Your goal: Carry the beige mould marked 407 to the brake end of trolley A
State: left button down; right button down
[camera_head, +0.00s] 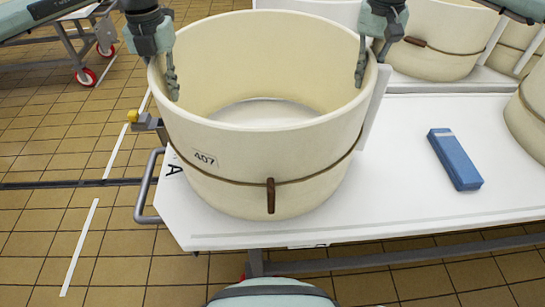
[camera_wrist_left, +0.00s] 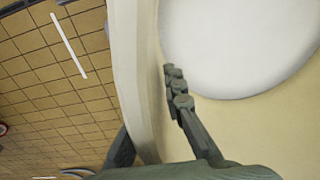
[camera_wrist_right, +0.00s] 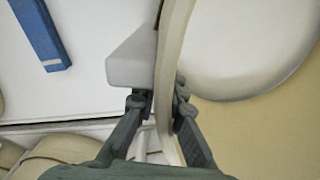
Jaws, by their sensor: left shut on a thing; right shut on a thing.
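The beige mould marked 407 (camera_head: 235,165) is a wide, open, round tub with a brown strap and toggle. It is upright over the left end of white trolley A (camera_head: 400,205), near the push handle and the letter A. Whether its base touches the deck is unclear. My left gripper (camera_head: 172,85) is shut on its left rim; the left wrist view shows one finger inside the wall (camera_wrist_left: 140,70). My right gripper (camera_head: 362,70) is shut on its right rim; the right wrist view shows fingers on both sides of the wall (camera_wrist_right: 166,80).
A blue block (camera_head: 455,160) lies on the deck to the right. A white upright piece (camera_head: 377,108) stands close against the mould's right side. Other beige moulds (camera_head: 440,45) stand behind. A yellow knob (camera_head: 132,116) is by the handle (camera_head: 146,190). Tiled floor is clear at left.

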pick_arm(q)
jog(key=shift+f+b, duration=0.5)
jog(key=shift+f, duration=0.15)
pick_arm(e)
jog(key=shift+f, duration=0.7)
pick_arm(q)
jog(key=c, duration=1.6)
grip_release()
jog(key=shift+r, duration=0.15)
pick_arm(e)
jog(key=c, duration=1.6)
grip_release()
jog(key=shift+r, duration=0.15)
pick_arm(q)
notch_tip(320, 180, up, 12)
jog(key=shift+f, duration=0.15)
pick_arm(e)
notch_tip(320, 180, up, 12)
send_over(373, 53)
pick_arm(q)
jog(key=shift+s, duration=0.1)
